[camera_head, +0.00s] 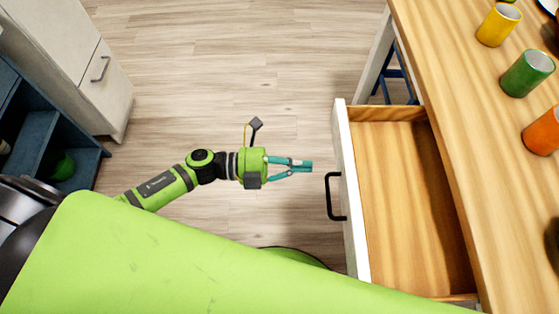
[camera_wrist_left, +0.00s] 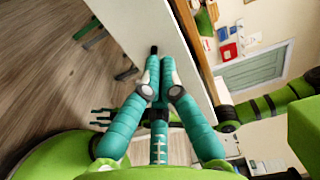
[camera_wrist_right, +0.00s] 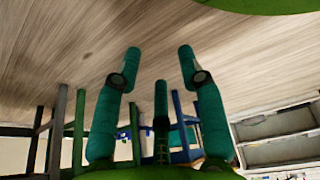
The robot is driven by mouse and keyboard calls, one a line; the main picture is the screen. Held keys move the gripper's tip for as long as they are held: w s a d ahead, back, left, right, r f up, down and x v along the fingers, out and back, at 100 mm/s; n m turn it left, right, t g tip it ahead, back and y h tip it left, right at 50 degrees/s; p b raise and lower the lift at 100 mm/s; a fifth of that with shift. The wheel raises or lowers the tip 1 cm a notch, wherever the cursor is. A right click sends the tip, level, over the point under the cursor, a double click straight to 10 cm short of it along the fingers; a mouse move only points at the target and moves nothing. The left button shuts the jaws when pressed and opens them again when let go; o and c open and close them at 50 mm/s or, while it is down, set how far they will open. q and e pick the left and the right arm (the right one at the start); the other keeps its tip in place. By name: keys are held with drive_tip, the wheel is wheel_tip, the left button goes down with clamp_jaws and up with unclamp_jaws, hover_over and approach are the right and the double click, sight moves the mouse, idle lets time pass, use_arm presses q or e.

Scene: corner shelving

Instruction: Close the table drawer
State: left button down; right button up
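The table drawer (camera_head: 352,190) is pulled out from the table (camera_head: 450,100). It has a white front, a black bar handle (camera_head: 331,196) and a bare wooden inside that looks empty. My left gripper (camera_head: 308,165) is just left of the drawer front, near the handle's upper end, with a small gap between them. In the left wrist view its teal fingers (camera_wrist_left: 154,66) meet at the tips with nothing between them, in front of the white drawer front (camera_wrist_left: 135,25). My right gripper (camera_wrist_right: 158,58) shows only in the right wrist view, fingers apart and empty.
Yellow (camera_head: 498,25), green (camera_head: 527,73) and orange (camera_head: 543,132) cups stand on the table top. A white cabinet (camera_head: 80,60) and a dark blue shelf (camera_head: 40,125) stand at the left. A blue stool (camera_head: 396,75) is beside the table. The wooden floor between is clear.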

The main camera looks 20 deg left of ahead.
sight(341, 164)
use_arm(q)
drive_tip(key=x, duration=0.4)
drive_tip(key=shift+w+d+r, duration=0.1)
drive_tip(key=shift+w+d, duration=0.15)
drive_tip(key=shift+d, duration=0.05)
drive_tip(key=shift+w+d+p, duration=0.2)
drive_tip(key=shift+d+p, duration=0.1)
drive_tip(key=shift+d, duration=0.35)
use_arm(e)
drive_tip(key=shift+s+d+r+g, duration=0.15)
drive_tip(key=shift+s+g, duration=0.15)
drive_tip(key=shift+s, duration=0.65)
use_arm(q)
drive_tip(key=shift+d, duration=0.1)
